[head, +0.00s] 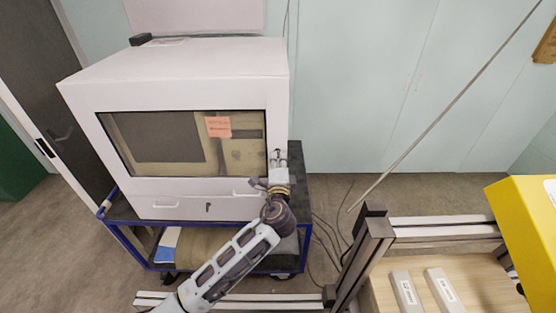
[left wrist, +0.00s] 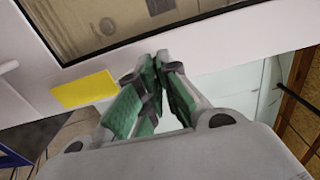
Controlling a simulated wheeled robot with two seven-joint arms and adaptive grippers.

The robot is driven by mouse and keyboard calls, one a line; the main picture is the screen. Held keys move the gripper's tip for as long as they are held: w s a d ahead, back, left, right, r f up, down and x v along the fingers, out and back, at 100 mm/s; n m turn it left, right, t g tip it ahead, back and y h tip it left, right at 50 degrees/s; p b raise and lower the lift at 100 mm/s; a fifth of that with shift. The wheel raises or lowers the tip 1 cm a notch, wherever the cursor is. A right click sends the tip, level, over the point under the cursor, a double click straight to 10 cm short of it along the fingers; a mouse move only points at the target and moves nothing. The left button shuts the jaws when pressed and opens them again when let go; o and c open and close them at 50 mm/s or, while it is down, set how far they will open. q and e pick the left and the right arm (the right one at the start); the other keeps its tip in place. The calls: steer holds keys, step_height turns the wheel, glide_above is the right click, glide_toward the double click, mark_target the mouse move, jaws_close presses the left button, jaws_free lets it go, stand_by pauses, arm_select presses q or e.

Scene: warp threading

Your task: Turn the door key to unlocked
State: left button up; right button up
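The white cabinet (head: 120,93) has a wide window in its front. No door key can be made out for certain. Small fittings (head: 279,156) sit on the narrow panel right of the window, and a small dark part (head: 208,207) sits on the lower front. My left gripper (head: 258,184) is at the cabinet's lower right front corner, below those fittings. In the left wrist view its green-padded fingers (left wrist: 160,62) have their tips close together, near the white frame under the window. Whether anything thin is between them is hidden. My right gripper is not in view.
The cabinet stands on a blue cart (head: 127,243) with loose cables to its right. A yellow label (left wrist: 85,90) is on the white front. A metal frame (head: 372,235), a wooden surface with pale blocks and a yellow box (head: 525,220) stand at right.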

arm_select(q)
steer(key=o, duration=0.4)
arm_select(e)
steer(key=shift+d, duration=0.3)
arm_select(q)
steer(key=shift+s, duration=0.1)
steer(key=shift+s, duration=5.9)
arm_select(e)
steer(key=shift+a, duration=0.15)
arm_select(q)
steer(key=shift+f, duration=0.1)
